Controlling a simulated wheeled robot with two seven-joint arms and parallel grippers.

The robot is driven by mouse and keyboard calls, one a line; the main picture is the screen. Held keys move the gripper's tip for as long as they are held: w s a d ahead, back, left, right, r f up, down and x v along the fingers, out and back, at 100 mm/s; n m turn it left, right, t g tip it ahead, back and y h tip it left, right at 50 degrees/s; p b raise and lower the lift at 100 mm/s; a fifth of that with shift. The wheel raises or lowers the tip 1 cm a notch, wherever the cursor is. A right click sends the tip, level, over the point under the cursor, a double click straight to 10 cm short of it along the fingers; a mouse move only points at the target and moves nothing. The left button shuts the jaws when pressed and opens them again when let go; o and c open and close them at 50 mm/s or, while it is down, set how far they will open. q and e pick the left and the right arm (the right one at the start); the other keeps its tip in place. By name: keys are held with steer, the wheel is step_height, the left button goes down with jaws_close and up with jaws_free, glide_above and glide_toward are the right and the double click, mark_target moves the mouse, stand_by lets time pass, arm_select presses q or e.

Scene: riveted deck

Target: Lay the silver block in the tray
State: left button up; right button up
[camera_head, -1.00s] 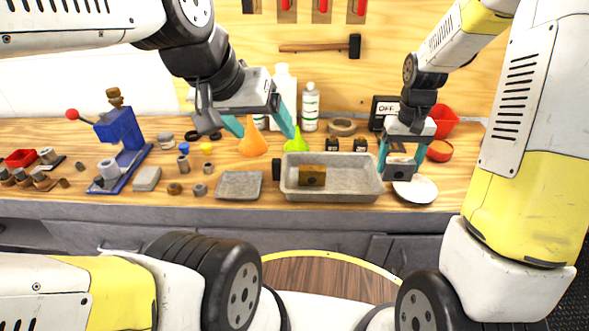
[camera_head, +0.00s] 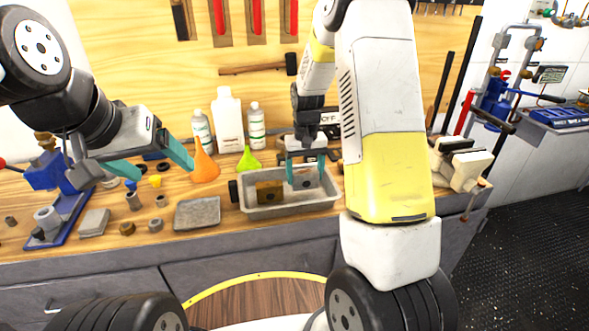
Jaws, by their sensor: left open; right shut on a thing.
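The silver block (camera_head: 305,180) is between the fingers of my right gripper (camera_head: 305,170), which is shut on it. Block and gripper are over the right part of the grey tray (camera_head: 285,210). I cannot tell whether the block touches the tray floor. A brown-gold block (camera_head: 269,193) with a dark spot sits in the left part of the tray. My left gripper (camera_head: 152,166) is open and empty, above the left side of the bench, apart from the tray.
A shallow grey dish (camera_head: 197,212) lies left of the tray. An orange funnel (camera_head: 204,166), a green funnel (camera_head: 248,161) and white bottles (camera_head: 227,122) stand behind. Small cylinders and a blue press (camera_head: 46,172) are at left. My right arm hides the bench right of the tray.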

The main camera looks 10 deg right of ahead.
steer(key=shift+f, duration=1.3)
steer(key=shift+f, duration=0.1)
steer(key=o, duration=1.9)
